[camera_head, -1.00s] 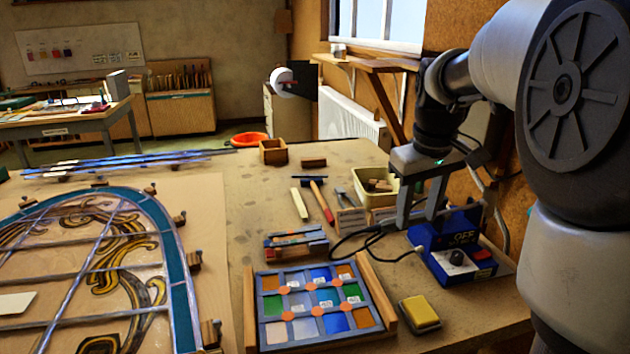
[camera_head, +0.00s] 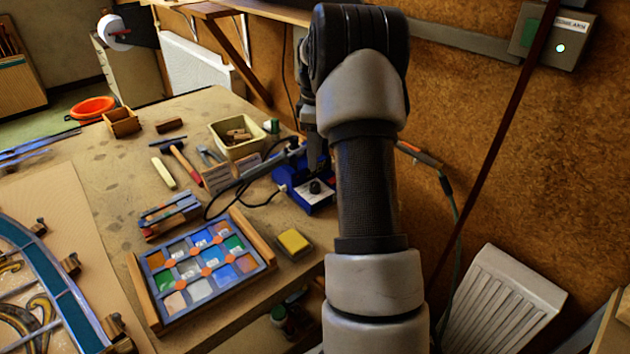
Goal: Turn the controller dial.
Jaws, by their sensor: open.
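The controller (camera_head: 293,184) is a blue box near the table's right edge, partly hidden behind my arm. Its black dial (camera_head: 315,187) sits on a pale plate on the front face and shows clear of my arm. My gripper (camera_head: 316,166) is only partly visible, its dark end hanging above and just behind the dial. My arm hides most of it. It is open, and nothing shows between its fingers. I cannot tell whether it touches the controller.
A black cable (camera_head: 226,216) runs from the controller over the table. A yellow sponge-like block (camera_head: 293,241) and a tray of coloured glass (camera_head: 205,262) lie in front. A cream bin (camera_head: 228,150) stands behind left. The cork wall (camera_head: 480,130) is close on the right.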

